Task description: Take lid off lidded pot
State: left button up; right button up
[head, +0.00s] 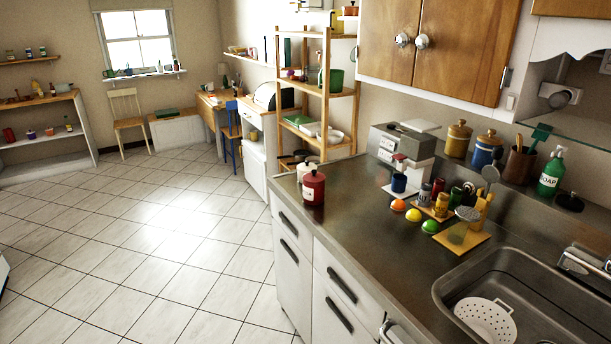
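No pot on a hob shows in the head view, and I cannot tell which vessel is the lidded pot. A red lidded canister (313,190) stands upright at the left end of the steel counter (370,235). A white canister with a reddish lid (304,176) stands just behind it. A yellow-brown lidded canister (458,141) and a blue lidded canister (484,146) stand at the back by the wall. All these lids look seated. Neither of my grippers is in view.
A coffee machine (404,143), small jars, three coloured balls and a utensil pot (520,164) crowd the back of the counter. A sink (540,305) holding a white colander (484,320) is at right. The counter's front middle and the tiled floor (150,235) are clear.

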aim_at(307, 166)
jog(key=i+j, duration=0.35)
jog(key=i+j+u, duration=0.1)
jog(key=i+j, duration=0.2)
jog(key=i, duration=0.25)
jog(key=i+j, duration=0.3)
jog(key=i, duration=0.2)
jog(key=k+j+u, duration=0.05)
